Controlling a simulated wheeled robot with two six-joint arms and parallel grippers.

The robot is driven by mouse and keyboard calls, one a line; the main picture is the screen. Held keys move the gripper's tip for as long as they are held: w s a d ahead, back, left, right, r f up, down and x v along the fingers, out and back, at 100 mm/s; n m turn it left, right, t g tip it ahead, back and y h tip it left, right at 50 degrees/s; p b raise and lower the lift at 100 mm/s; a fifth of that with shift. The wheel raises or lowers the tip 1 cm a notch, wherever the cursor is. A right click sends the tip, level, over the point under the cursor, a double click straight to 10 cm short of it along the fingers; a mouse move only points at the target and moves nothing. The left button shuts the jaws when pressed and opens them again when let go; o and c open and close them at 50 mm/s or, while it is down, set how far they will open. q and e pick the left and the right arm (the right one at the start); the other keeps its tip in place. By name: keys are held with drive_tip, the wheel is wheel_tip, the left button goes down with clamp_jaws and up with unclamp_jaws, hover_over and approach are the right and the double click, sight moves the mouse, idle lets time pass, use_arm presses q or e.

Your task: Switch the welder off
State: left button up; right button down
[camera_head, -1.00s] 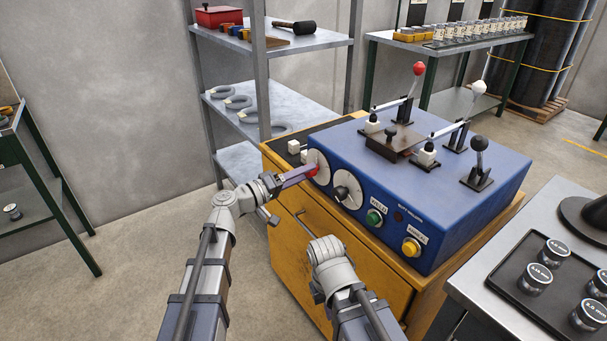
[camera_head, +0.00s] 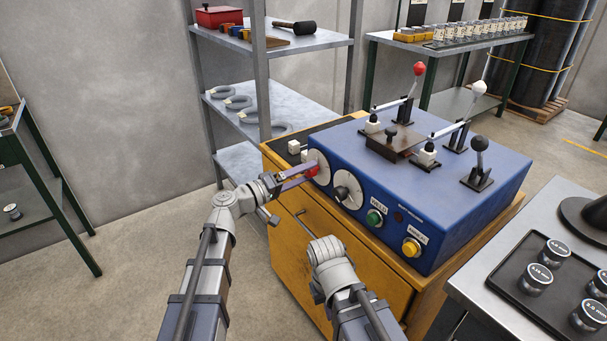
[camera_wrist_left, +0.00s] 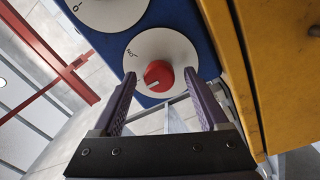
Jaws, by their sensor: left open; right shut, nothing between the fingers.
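The welder is a blue box (camera_head: 440,167) with levers on top and dials on its front. My left gripper (camera_head: 302,176) is open at the red knob, one finger on each side with visible gaps in the left wrist view (camera_wrist_left: 158,88). My right gripper (camera_head: 327,252) is low in front of the cabinet, away from the controls; its fingers are hard to make out.
A black knob on a second dial (camera_head: 346,190), a green button (camera_head: 374,218) and a yellow button (camera_head: 411,247) line the front. The yellow cabinet (camera_head: 365,270) stands below. A grey table with a black tray (camera_head: 512,287) is at the right, shelves (camera_head: 320,40) behind.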

use_arm(q)
drive_tip(key=v, duration=0.7)
drive_tip(key=shift+s+a, duration=0.25)
drive_tip(key=shift+a, duration=0.1)
drive_tip(key=s+d+f+m+g+y, duration=0.1)
drive_tip(key=s+f+g+y, duration=0.25)
drive_tip(key=f, duration=0.45)
drive_tip(key=s+f+m+g+y, duration=0.1)
drive_tip(key=s+f+g+y, duration=0.2)
drive_tip(key=s+f, duration=0.35)
drive_tip(key=s+a+f+g+y, duration=0.3)
drive_tip(key=s+a+f+y, duration=0.3)
drive_tip(key=a+f+y, duration=0.3)
drive_tip(key=s+d+r+m+p, duration=0.1)
drive_tip(key=s+d+r+p, duration=0.1)
drive_tip(key=r+p, duration=0.5)
drive_tip(key=s+d+r+m+g+p, duration=0.1)
drive_tip(key=d+r+p, duration=0.3)
drive_tip(key=r+p, duration=0.4)
drive_tip(key=s+d+r+m+p, duration=0.1)
drive_tip(key=s+d+r+p, duration=0.1)
drive_tip(key=r+p, duration=0.6)
drive_tip(key=shift+s+d+r+m+y, duration=0.35)
drive_tip(key=shift+d+r, duration=0.25)
drive_tip(key=shift+d, duration=0.2)
